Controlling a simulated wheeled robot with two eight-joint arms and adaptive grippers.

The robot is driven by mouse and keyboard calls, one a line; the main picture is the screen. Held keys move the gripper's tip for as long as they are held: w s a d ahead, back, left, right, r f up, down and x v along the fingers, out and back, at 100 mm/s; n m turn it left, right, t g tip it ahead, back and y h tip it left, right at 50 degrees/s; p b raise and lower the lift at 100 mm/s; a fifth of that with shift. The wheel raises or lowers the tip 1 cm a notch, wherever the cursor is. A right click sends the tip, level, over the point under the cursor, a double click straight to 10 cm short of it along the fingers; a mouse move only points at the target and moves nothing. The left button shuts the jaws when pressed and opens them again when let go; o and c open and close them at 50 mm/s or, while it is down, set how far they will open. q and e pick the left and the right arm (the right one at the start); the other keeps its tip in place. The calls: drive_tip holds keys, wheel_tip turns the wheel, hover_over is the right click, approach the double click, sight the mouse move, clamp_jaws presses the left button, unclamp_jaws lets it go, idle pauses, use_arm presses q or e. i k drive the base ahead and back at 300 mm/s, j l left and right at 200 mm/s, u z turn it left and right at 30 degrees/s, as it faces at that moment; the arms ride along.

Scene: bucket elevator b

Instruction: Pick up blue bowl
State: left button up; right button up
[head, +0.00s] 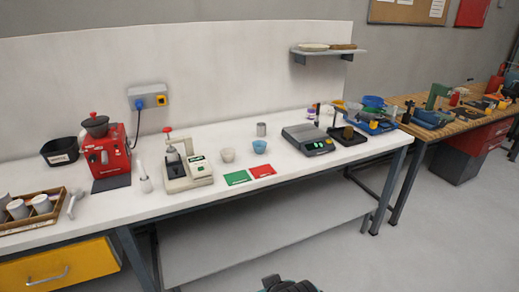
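A small light-blue bowl (260,147) stands upright on the white bench (230,133), near the middle of the picture. A cream cup (228,155) stands just left of it. A darker blue bowl (373,101) shows farther back at the right, partly behind other items. Nothing touches the light-blue bowl.
Green (237,177) and red (262,171) cards lie in front of the light-blue bowl. A cream device (188,174) stands left, a grey scale (308,139) right, and a metal cup (261,129) behind. A red machine (107,155) is farther left.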

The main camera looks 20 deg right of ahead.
sight(260, 148)
drive_tip(key=i+l, duration=0.15)
drive_tip(key=l, duration=0.15)
drive_tip(key=i+l, duration=0.15)
drive_tip(key=l, duration=0.2)
drive_tip(key=i+l, duration=0.15)
drive_tip(key=l, duration=0.15)
drive_tip(key=i+l, duration=0.2)
drive_tip(key=l+u, duration=0.05)
drive_tip(key=l, duration=0.05)
